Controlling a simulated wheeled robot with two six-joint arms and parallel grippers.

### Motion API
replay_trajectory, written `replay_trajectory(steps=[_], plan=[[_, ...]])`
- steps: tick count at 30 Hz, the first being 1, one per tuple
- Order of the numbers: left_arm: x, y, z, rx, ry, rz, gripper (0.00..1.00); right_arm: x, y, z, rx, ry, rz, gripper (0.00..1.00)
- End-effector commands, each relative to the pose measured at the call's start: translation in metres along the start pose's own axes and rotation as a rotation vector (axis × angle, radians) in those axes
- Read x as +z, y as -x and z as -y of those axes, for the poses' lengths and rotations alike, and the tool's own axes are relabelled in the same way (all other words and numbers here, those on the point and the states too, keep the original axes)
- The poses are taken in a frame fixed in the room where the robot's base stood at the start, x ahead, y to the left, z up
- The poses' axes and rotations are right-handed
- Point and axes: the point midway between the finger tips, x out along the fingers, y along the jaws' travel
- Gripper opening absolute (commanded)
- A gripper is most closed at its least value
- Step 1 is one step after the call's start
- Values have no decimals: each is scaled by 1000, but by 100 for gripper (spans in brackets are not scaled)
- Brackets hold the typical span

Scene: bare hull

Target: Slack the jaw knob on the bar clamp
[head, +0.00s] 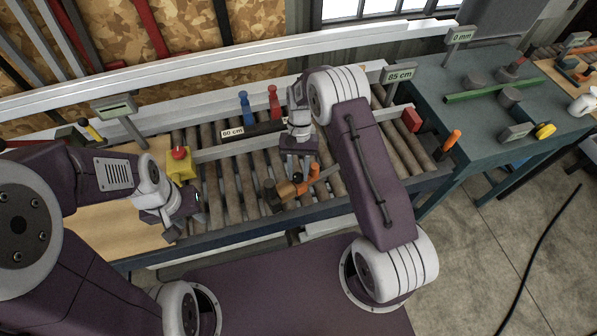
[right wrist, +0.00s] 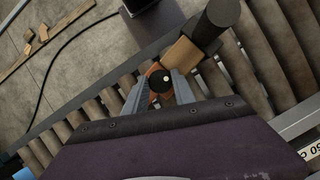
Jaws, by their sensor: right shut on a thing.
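An orange piece with a round black knob (right wrist: 160,80) sits between the fingers of my right gripper (right wrist: 160,92) in the right wrist view. The gripper is shut on it. In the head view my right gripper (head: 300,174) is over the roller bench, at the orange part (head: 314,172), and partly covers it. A wooden piece (head: 286,190) with a dark cylinder (head: 270,197) lies beside it; I cannot tell whether they are joined to the knob's part. My left gripper (head: 183,220) is near the bench's front left, below a yellow box; its fingers are unclear.
The yellow box with a red button (head: 180,165) stands near my left gripper. Blue (head: 246,108) and red (head: 273,101) pieces stand at the back. A long grey bar with a red end block (head: 411,119) crosses the rollers. A blue-green table (head: 470,120) holds tools at right.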

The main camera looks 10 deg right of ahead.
Motion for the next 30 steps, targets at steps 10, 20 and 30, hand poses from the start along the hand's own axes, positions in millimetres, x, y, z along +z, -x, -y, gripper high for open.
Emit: replay_trajectory(steps=[10, 20, 30], plan=[[0, 0, 0, 0, 0, 0, 36, -1, -1, 1, 0, 3, -3, 0], [0, 0, 0, 0, 0, 0, 36, 0, 0, 0, 0, 2, -1, 53], [1, -10, 0, 0, 0, 0, 36, -4, 45, 1, -2, 3, -7, 53]])
